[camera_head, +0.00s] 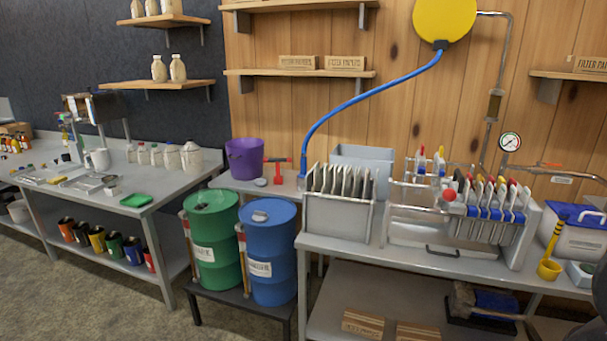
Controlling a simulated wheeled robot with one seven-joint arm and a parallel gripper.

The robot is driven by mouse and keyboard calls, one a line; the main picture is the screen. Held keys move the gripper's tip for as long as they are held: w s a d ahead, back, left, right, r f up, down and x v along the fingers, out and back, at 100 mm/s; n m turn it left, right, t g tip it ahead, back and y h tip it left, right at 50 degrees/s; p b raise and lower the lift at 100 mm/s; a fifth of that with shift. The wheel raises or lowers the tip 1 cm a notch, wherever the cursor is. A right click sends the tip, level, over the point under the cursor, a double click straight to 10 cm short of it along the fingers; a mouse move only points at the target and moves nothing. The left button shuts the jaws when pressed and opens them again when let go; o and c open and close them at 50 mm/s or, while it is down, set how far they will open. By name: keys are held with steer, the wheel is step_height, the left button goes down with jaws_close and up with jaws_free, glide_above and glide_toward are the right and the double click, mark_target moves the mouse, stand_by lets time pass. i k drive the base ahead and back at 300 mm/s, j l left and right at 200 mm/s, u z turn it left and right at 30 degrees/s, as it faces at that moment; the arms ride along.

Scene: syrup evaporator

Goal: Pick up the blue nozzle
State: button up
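A blue hose (365,97) comes out of the yellow round reel (444,18) high on the wood wall and curves down to the left. Its lower end, which looks like the blue nozzle (303,170), hangs upright by the back of the metal counter, just left of the grey rack of upright plates (338,217). It is small here, and I cannot tell whether it rests in a holder. My gripper is not in view. A dark shape at the lower right edge may be part of my arm.
A purple bucket (245,158) and a red-handled tool (277,168) are left of the nozzle. Green (213,240) and blue (268,252) drums stand in front on a low stand. A filter press (470,205) fills the right counter. Carpet is clear at lower left.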

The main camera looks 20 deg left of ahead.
mark_target(304, 158)
steer(key=i+j, duration=0.3)
steer(key=j, duration=0.2)
steer(key=i+j+z, duration=0.1)
steer(key=i+j, duration=0.15)
steer(key=j, duration=0.25)
steer(key=i+j, duration=0.3)
steer(key=j, duration=0.2)
steer(key=i+j+z, duration=0.1)
steer(key=i+j, duration=0.15)
steer(key=j, duration=0.25)
steer(key=i+j, duration=0.25)
steer(key=j, duration=0.3)
steer(key=i+j+z, duration=0.1)
steer(key=i+j, duration=0.15)
steer(key=j, duration=0.3)
steer(key=i+j, duration=0.2)
steer(key=j, duration=0.35)
steer(key=i+j, duration=0.25)
steer(key=j, duration=0.3)
steer(key=l+z, duration=0.05)
